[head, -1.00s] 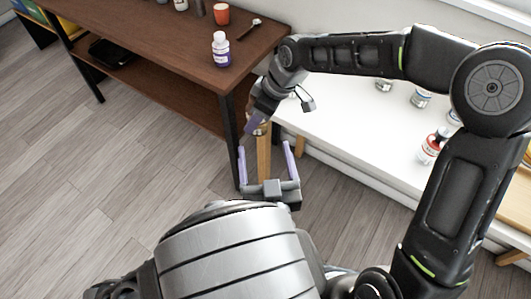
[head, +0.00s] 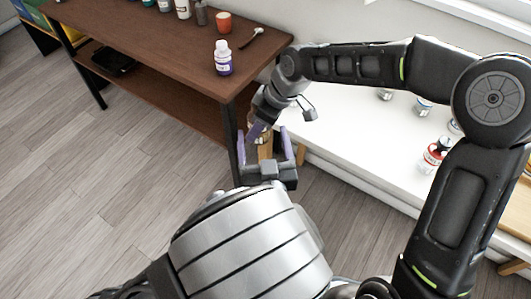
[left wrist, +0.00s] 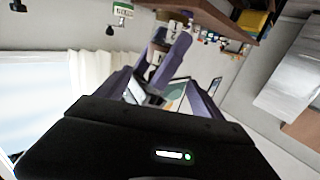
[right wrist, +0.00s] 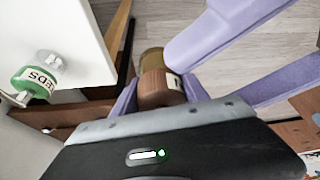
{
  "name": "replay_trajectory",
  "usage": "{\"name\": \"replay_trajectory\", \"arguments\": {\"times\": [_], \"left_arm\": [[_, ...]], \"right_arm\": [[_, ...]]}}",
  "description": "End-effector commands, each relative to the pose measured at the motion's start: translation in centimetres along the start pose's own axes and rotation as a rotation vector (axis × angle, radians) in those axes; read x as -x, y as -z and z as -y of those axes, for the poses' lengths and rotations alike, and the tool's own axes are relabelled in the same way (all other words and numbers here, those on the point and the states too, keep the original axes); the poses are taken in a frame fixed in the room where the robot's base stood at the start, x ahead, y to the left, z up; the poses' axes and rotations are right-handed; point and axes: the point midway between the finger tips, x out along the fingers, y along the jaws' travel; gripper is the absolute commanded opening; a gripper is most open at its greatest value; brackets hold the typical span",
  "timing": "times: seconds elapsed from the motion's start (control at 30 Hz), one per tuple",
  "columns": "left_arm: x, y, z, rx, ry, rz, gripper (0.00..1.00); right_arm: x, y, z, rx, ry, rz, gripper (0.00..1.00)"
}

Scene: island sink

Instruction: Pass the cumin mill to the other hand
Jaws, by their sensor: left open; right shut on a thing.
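The cumin mill (right wrist: 154,86), a brown wooden cylinder with a pale label, is held in my right gripper (right wrist: 158,92). The right arm reaches in from the upper right in the head view, its gripper (head: 257,130) pointing down at the mill, which is mostly hidden there. My left gripper (head: 264,140) is open below, its two purple fingers pointing up on either side of the right gripper's tip and the mill.
A brown wooden table (head: 165,45) stands behind at left, with a purple-labelled bottle (head: 222,58), an orange cup (head: 224,22) and a dark spoon (head: 252,38) on it. A white table (head: 350,130) at right holds several jars. The floor at left is clear.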

Motion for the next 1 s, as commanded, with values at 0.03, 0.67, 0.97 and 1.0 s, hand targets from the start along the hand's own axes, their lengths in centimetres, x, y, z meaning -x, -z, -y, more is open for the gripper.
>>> {"name": "replay_trajectory", "arguments": {"times": [0.03, 0.67, 0.97, 1.0], "left_arm": [[-1.0, 0.0, 0.2, -0.002, 0.005, -0.002, 0.78], [-5.2, 0.0, 0.1, -0.001, 0.0, 0.0, 0.78], [-5.2, 0.0, 0.0, -0.001, 0.0, 0.0, 0.56], [-5.2, 0.0, 0.0, -0.001, 0.0, 0.0, 0.52]], "right_arm": [[0.0, 0.0, 0.0, 0.0, 0.0, -0.001, 0.07], [0.0, 0.0, 0.0, 0.0, 0.0, -0.001, 0.07], [0.0, 0.0, 0.0, 0.0, 0.0, -0.001, 0.07], [0.0, 0.0, 0.0, 0.0, 0.0, -0.001, 0.07]]}}
